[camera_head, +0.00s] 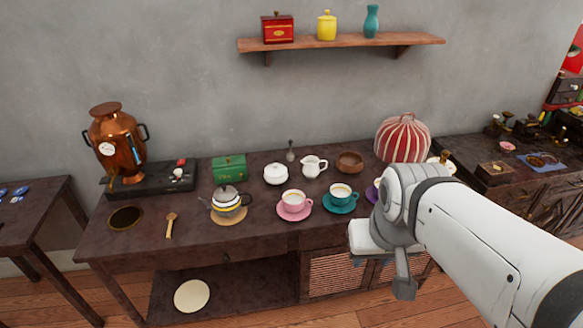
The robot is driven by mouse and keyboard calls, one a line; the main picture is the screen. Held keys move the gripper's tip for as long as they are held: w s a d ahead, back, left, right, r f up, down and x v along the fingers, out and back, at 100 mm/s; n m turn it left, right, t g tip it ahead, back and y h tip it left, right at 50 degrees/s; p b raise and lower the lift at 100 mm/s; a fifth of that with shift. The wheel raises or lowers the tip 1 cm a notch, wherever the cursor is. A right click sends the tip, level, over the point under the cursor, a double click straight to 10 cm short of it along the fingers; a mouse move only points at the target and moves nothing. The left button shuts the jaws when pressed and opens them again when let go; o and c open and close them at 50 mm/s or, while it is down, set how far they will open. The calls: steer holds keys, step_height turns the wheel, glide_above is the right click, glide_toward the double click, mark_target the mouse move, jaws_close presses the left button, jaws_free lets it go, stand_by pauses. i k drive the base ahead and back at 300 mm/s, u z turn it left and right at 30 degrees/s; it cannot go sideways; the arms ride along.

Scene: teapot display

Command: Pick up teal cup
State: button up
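The teal cup (342,195) stands upright on a teal saucer (331,207) near the front of the dark wooden table, with pale liquid inside. The end of my arm, with my gripper (403,282), hangs in front of the table, to the right of and below the cup in the picture. It is apart from the cup. My fingers are not clearly visible, so I cannot tell whether they are open.
A pink cup (293,201) on a pink saucer stands just left of the teal cup. A purple piece (372,193) at its right is partly hidden by my arm. A white creamer (314,166), a brown bowl (350,162) and a striped cozy (402,139) stand behind.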

mark_target(340, 194)
steer(key=u, duration=0.15)
steer(key=i, duration=1)
steer(key=u, duration=0.1)
